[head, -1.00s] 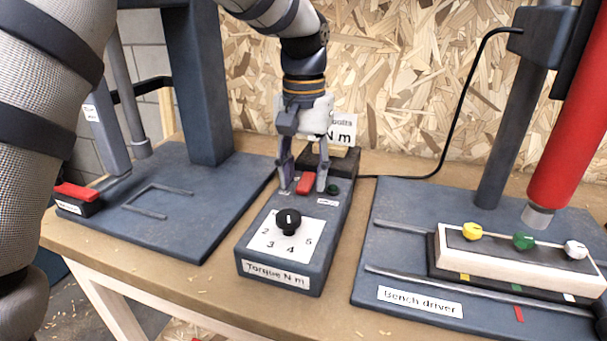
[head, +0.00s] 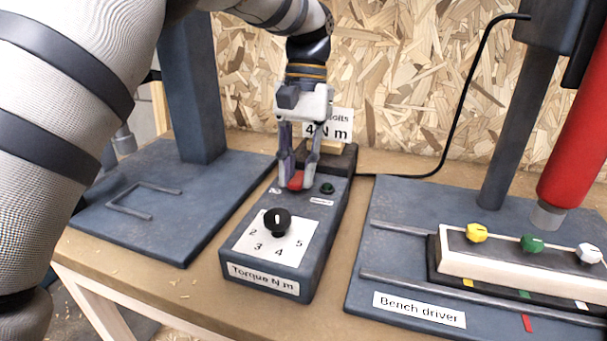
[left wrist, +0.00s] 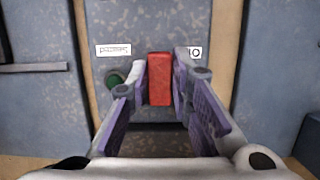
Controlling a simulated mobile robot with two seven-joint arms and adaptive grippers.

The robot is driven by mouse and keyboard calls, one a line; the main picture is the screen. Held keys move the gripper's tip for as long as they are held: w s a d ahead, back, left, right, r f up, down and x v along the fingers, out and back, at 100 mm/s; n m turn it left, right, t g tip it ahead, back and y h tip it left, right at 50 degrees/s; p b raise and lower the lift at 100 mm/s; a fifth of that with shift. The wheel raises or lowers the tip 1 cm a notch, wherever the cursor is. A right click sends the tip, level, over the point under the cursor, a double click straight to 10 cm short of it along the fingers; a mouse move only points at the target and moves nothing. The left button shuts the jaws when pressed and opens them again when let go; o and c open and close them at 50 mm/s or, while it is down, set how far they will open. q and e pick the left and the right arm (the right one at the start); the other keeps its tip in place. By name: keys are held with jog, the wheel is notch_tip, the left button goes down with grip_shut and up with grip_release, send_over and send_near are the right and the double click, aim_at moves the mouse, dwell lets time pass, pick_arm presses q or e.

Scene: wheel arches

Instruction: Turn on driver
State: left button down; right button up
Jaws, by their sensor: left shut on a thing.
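The driver's control box (head: 309,228) stands in the middle of the bench, with a black torque knob (head: 277,222) on a white dial marked 2 to 5. A red switch (head: 296,180) sits near the box's far end, with a dark green round lamp or button (head: 327,188) beside it. My left gripper (head: 297,182) reaches down from above and is shut on the red switch. In the left wrist view the red switch (left wrist: 160,78) stands between the two fingertips. The green button also shows there (left wrist: 115,77). The bench driver (head: 390,250) is at the right. My right gripper is not in view.
A red driver body (head: 580,120) hangs at the right above a pale block with yellow, green and white knobs (head: 530,270). A black cable (head: 455,120) runs to the control box. A blue stand (head: 170,220) is at left. A sign (head: 330,124) stands behind.

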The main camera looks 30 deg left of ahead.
aim_at(299, 178)
pick_arm(q)
jog(key=shift+w+f+g, duration=0.1)
jog(key=shift+f+g, duration=0.05)
jog(key=shift+g, duration=0.25)
jog(key=c, duration=1.4)
grip_release()
jog(key=shift+c, duration=0.2)
notch_tip(299, 178, up, 10)
